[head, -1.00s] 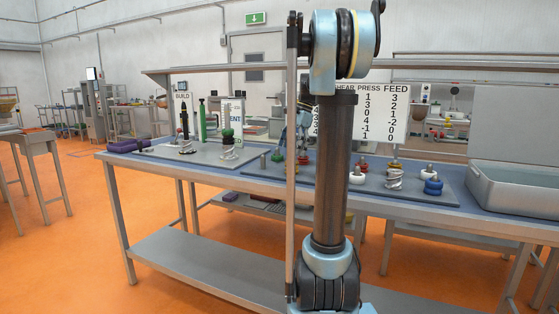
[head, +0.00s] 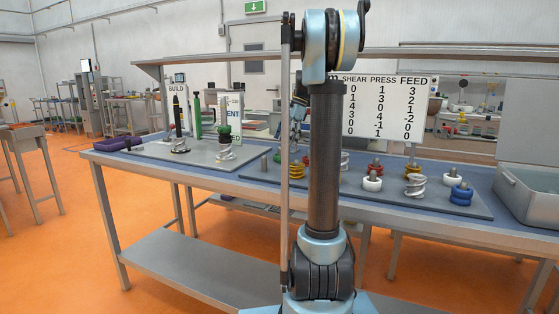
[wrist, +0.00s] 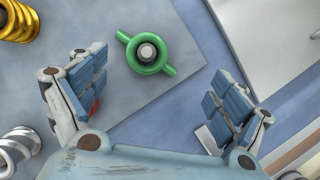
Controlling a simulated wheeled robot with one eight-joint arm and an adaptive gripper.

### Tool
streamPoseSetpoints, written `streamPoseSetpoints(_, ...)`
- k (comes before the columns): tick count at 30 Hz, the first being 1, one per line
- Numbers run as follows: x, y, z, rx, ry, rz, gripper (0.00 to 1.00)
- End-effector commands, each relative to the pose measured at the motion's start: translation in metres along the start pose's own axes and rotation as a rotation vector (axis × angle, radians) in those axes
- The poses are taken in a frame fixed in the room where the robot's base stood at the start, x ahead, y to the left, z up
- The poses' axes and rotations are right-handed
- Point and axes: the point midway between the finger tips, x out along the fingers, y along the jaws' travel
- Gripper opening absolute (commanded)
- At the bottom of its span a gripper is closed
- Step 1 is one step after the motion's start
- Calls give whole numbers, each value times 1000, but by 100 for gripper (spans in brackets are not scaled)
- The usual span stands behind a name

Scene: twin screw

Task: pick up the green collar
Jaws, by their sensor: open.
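The green collar (wrist: 157,68) is a ring with two opposite lugs. In the wrist view it sits around a grey upright peg near the corner of a grey board, at the top middle. In the head view it is a small green spot (head: 277,157) left of my arm. My gripper (wrist: 160,88) is open and empty, its blue-padded fingers wide apart. In the wrist view the collar shows between and beyond the fingertips, and I see no contact. In the head view my gripper is mostly hidden behind my arm.
A gold spring (wrist: 18,20) and a silver spring (wrist: 18,148) stand left in the wrist view. White (head: 372,183) and blue (head: 461,195) rings stand on pegs to the right. A grey bin (head: 530,192) stands at the table's right end. A number board (head: 388,105) rises behind.

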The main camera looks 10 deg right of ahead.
Motion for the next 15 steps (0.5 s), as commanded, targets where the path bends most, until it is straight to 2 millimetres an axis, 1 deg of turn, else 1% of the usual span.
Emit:
streamPoseSetpoints(5, 17, 5, -1, 6, 0, -3, 91)
streamPoseSetpoints(10, 39, 7, 1, 7, 0, -4, 91)
streamPoseSetpoints(15, 49, 7, 0, 8, 0, -4, 91)
